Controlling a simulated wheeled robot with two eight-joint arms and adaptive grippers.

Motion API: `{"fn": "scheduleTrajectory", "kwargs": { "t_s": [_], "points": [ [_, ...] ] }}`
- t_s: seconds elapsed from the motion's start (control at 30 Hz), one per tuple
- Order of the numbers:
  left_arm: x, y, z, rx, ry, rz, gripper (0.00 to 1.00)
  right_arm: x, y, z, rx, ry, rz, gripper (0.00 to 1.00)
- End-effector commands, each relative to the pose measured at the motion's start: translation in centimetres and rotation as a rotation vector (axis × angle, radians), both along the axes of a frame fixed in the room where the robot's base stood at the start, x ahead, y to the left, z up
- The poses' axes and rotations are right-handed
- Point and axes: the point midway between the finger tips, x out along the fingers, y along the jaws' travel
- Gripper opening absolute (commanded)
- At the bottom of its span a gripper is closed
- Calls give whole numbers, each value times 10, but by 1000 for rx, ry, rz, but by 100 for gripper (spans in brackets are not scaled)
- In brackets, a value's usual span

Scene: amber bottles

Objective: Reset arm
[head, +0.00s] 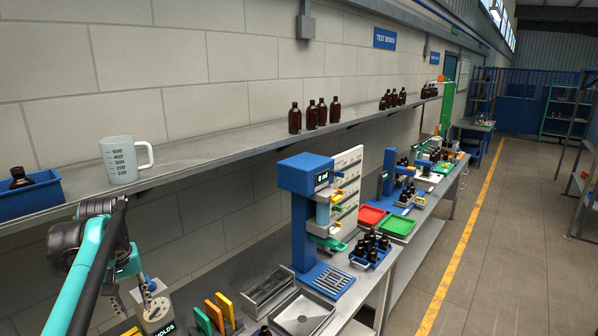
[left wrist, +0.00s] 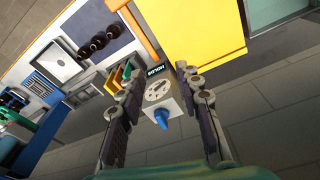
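My left arm, teal and black, comes in at the lower left of the head view. Its gripper (head: 132,292) hangs over the near end of the bench. In the left wrist view the two fingers of this gripper (left wrist: 163,108) stand well apart, with nothing held between them. Beyond the gap is a small grey device with a dial (left wrist: 158,90) and a blue knob; it also shows partly behind the gripper in the head view (head: 157,312). My right gripper is in neither view.
A wall shelf (head: 205,152) above the bench carries a measuring jug (head: 120,160), a blue bin (head: 35,198) and several amber bottles (head: 295,118). A blue dispensing station (head: 300,185) stands on the bench beside a bottle rack (head: 370,255). The aisle floor on the right is clear.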

Motion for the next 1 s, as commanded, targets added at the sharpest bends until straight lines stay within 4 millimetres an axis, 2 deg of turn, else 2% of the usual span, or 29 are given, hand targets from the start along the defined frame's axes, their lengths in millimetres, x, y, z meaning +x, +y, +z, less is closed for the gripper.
{"fn": "scheduleTrajectory", "kwargs": {
  "t_s": [0.03,0.17,0.27,0.4,0.5,0.6,0.7,0.83,1.0],
  "points": [
    [-6,-12,-17,7,-16,-25,34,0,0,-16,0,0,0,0],
    [-23,-47,-51,33,-74,-100,34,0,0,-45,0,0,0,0],
    [-45,-81,-93,59,-136,-181,34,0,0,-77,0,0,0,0],
    [-82,-128,-164,97,-238,-307,34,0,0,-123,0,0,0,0],
    [-111,-157,-219,121,-311,-392,34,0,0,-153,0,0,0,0],
    [-135,-178,-268,141,-376,-465,34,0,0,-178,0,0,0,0],
    [-153,-192,-306,156,-425,-520,34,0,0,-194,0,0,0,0],
    [-165,-202,-332,166,-463,-558,34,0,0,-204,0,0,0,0],
    [-168,-204,-337,168,-473,-568,34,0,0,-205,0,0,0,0]
  ]
}}
